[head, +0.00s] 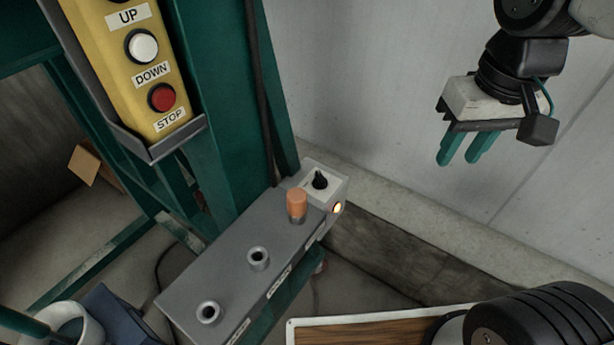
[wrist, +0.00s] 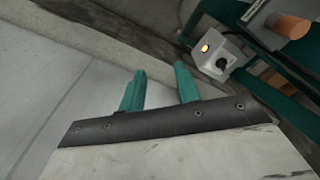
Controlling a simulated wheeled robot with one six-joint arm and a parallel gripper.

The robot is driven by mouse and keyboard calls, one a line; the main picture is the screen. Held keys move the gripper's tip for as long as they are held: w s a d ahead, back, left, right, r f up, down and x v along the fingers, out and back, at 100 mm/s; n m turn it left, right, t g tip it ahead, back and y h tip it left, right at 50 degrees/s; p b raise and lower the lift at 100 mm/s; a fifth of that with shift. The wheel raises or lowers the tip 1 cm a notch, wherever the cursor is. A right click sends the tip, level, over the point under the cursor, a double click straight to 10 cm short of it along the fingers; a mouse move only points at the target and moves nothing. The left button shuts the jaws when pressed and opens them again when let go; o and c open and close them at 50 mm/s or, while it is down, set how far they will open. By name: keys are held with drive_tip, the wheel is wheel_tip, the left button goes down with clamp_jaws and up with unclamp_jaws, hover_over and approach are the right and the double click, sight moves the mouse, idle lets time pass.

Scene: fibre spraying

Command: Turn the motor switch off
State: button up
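The motor switch is a black rotary knob (head: 320,180) on top of a small light-grey box (head: 338,187) at the far end of a grey bench. A round lamp (head: 338,208) on the box's side glows yellow-orange. In the wrist view the knob (wrist: 221,64) and the lit lamp (wrist: 205,48) show at the upper right, beyond the fingertips. My gripper (head: 466,150) hangs in the air at the upper right of the head view, well apart from the box. Its two green fingers are apart with nothing between them; they also show in the wrist view (wrist: 158,82).
An orange cylinder (head: 297,204) stands on the grey bench (head: 225,262) close to the switch box, with two empty sockets nearer. A yellow UP/DOWN/STOP panel (head: 135,60) hangs on a green post (head: 235,110). Open air lies between my gripper and the box, before a pale wall (head: 380,80).

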drive_tip(key=w+a+f+n, duration=0.2)
drive_tip(key=w+a+f, duration=0.3)
drive_tip(key=w+a, duration=0.4)
drive_tip(key=g, duration=0.1)
hover_over(322, 179)
drive_tip(key=shift+n, duration=0.3)
wheel_tip(322, 179, down, 7)
drive_tip(key=shift+r, duration=0.1)
wheel_tip(322, 179, down, 6)
drive_tip(key=shift+f, duration=0.55)
drive_tip(key=shift+c, duration=0.3)
clamp_jaws()
